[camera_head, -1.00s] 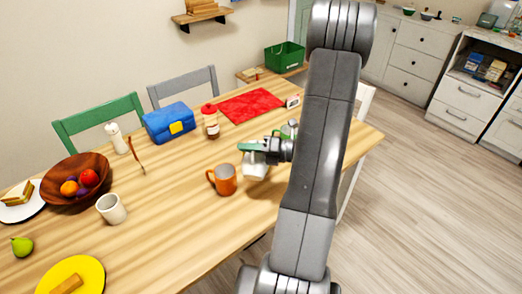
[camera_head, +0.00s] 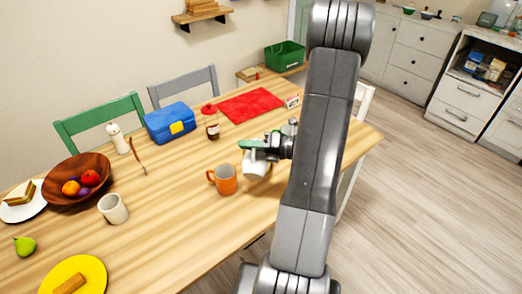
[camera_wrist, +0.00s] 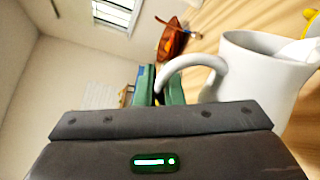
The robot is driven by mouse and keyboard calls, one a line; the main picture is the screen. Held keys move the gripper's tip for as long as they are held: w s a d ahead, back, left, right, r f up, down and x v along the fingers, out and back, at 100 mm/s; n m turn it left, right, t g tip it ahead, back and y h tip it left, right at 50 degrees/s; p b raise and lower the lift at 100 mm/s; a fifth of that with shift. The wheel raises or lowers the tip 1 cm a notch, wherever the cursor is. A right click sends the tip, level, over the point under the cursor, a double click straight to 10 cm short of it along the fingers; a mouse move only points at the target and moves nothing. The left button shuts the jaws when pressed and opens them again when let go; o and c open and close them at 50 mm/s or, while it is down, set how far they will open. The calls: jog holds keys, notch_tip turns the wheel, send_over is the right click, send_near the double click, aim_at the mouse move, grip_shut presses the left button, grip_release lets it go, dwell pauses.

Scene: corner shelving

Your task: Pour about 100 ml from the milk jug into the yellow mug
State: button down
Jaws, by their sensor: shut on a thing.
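The white milk jug (camera_head: 257,171) is held over the table by my gripper (camera_head: 250,146). In the wrist view the jug (camera_wrist: 262,85) is at the right, close to the camera. Its curved handle reaches between the green fingers (camera_wrist: 160,88), which are shut on it. The jug looks tilted; its level and any milk stream cannot be made out. An orange mug (camera_head: 223,180) stands upright on the table just left of the jug, apart from it in the head view.
A pale mug (camera_head: 113,208), wooden fruit bowl (camera_head: 58,191) and yellow plate (camera_head: 94,270) stand to the left. A blue lunch box (camera_head: 168,122), red-lidded jar (camera_head: 211,124) and red cloth (camera_head: 257,102) lie behind. The table (camera_head: 180,245) is clear in front.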

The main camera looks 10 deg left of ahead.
aim_at(247, 167)
jog(key=shift+w+r+p, duration=0.25)
jog(key=shift+r+p, duration=0.1)
jog(key=shift+p, duration=0.1)
jog(key=shift+w+r+m+p, duration=0.25)
jog(key=shift+w+m+p, duration=0.45)
jog(key=shift+p, duration=0.55)
jog(key=shift+s+f+b, duration=0.1)
jog(key=shift+f+b, duration=0.25)
jog(key=shift+b, duration=0.25)
jog(key=s+f+n+b, duration=0.2)
jog(key=s+b, duration=0.1)
jog(key=b, duration=0.2)
jog(key=shift+f+n, duration=0.2)
jog(key=shift+n, duration=0.1)
jog(key=shift+s+n+b, duration=0.1)
jog(key=shift+n+b, duration=0.2)
jog(key=shift+b, duration=0.05)
jog(key=shift+r, duration=0.15)
jog(key=f+b, duration=0.1)
jog(key=s+f+n+t+b, duration=0.1)
jog(key=b, duration=0.1)
jog(key=shift+f+n, duration=0.1)
jog(key=shift+n, duration=0.2)
jog(key=shift+s+f+n+b, duration=0.35)
jog(key=shift+n+b, duration=0.15)
jog(key=shift+b, duration=0.3)
